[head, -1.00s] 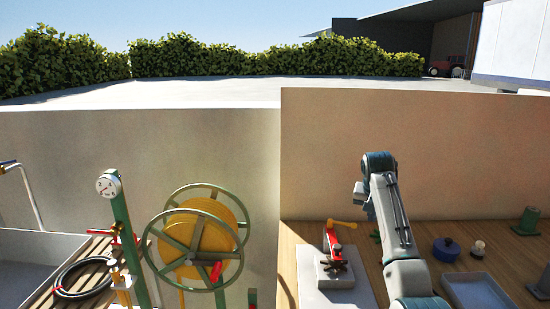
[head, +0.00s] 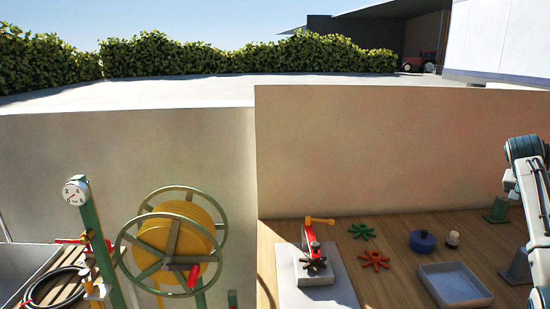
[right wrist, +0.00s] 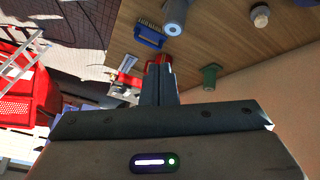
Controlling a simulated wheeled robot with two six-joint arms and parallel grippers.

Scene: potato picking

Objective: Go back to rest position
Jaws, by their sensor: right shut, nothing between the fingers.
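My right arm rises at the right edge in the head view, with its wrist end (head: 510,181) over the right side of the wooden bench (head: 385,220). In the right wrist view my right gripper (right wrist: 158,72) is shut, with its two fingers together and nothing between them. Behind the fingertips a red object shows, partly hidden. My left arm and gripper are not in view.
The bench holds a red clamp (head: 309,238) on a pale plate, green (head: 361,231) and red (head: 374,260) handwheels, a blue pot (head: 422,241), a grey tray (head: 428,275) and a green cylinder (head: 497,209). A yellow hose reel (head: 170,240) stands left.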

